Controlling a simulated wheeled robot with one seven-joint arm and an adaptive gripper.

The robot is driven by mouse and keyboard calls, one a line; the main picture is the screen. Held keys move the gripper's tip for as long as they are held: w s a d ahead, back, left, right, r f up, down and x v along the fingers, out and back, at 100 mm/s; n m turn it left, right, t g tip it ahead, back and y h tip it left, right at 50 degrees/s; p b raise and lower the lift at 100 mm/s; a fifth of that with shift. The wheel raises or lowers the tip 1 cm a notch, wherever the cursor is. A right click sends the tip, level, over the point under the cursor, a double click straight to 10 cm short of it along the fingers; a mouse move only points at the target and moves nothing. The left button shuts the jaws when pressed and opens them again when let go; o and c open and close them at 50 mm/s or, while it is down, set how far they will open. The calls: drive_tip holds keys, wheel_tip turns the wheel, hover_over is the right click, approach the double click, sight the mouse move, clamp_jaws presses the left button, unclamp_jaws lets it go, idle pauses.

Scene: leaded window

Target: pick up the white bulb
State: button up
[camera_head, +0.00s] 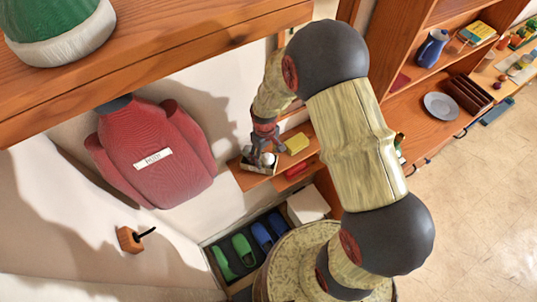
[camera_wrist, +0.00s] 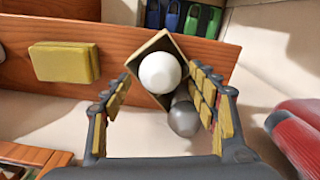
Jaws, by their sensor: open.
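The white bulb (camera_wrist: 160,73) shows in the wrist view as a round white globe with a grey rounded part (camera_wrist: 184,118) beside it, nearer to me. It sits over a small square open box (camera_wrist: 152,46) on a wooden shelf. In the head view the bulb (camera_head: 268,159) is small and partly covered by my gripper (camera_head: 264,147). In the wrist view my gripper (camera_wrist: 165,108) is open, its padded fingers apart on the left and right of the bulb. I see no finger touching the bulb.
A yellow block (camera_wrist: 64,62) lies on the shelf (camera_wrist: 115,55), left of the box in the wrist view. A red jacket (camera_head: 156,153) hangs on the wall close by. Green and blue shoes (camera_head: 262,236) lie in a tray below. Wooden shelves (camera_head: 420,85) stand to the right.

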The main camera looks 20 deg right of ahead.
drive_tip(key=shift+s+d+r, duration=0.1)
drive_tip(key=shift+s+d, duration=0.1)
drive_tip(key=shift+s, duration=0.1)
drive_tip(key=shift+s+d+r, duration=0.1)
drive_tip(key=shift+s, duration=0.05)
drive_tip(key=shift+c, duration=1.1)
drive_tip(key=shift+w+a, duration=0.2)
drive_tip(key=shift+w, duration=0.15)
drive_tip(key=c, duration=0.6)
drive_tip(key=shift+s, duration=0.1)
drive_tip(key=shift+c, duration=0.4)
drive_tip(key=shift+s+d, duration=0.15)
